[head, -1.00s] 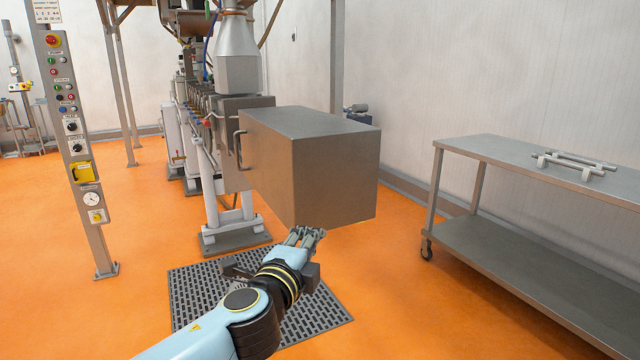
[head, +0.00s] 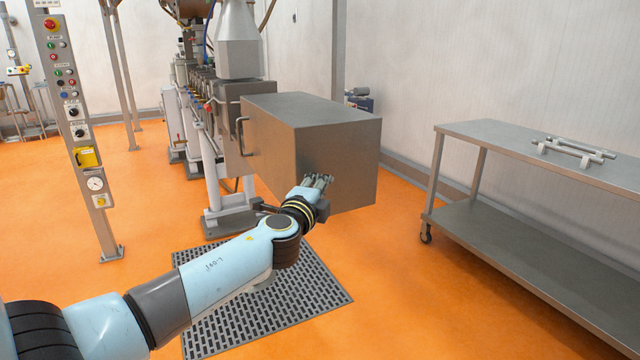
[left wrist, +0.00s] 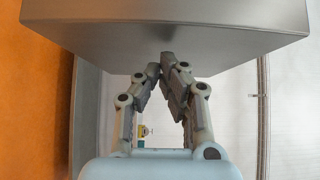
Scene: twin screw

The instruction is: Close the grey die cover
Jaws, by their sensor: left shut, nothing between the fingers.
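The grey die cover (head: 345,150) is a large box-shaped metal hood at the end of the machine, with a bar handle (head: 240,136) on its left side. My left gripper (head: 320,180) is shut and empty. In the head view its fingertips overlap the lower part of the cover's near face. In the left wrist view the shut fingers (left wrist: 167,62) reach up to the edge of the cover (left wrist: 170,25), which fills the top of the picture. I cannot tell whether they touch it. My right gripper is not in view.
A control post (head: 80,150) stands at the left. A steel cart (head: 500,215) with metal bars (head: 575,152) on its top stands at the right. A dark grated mat (head: 315,302) lies on the orange floor below my arm. Open floor lies between mat and cart.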

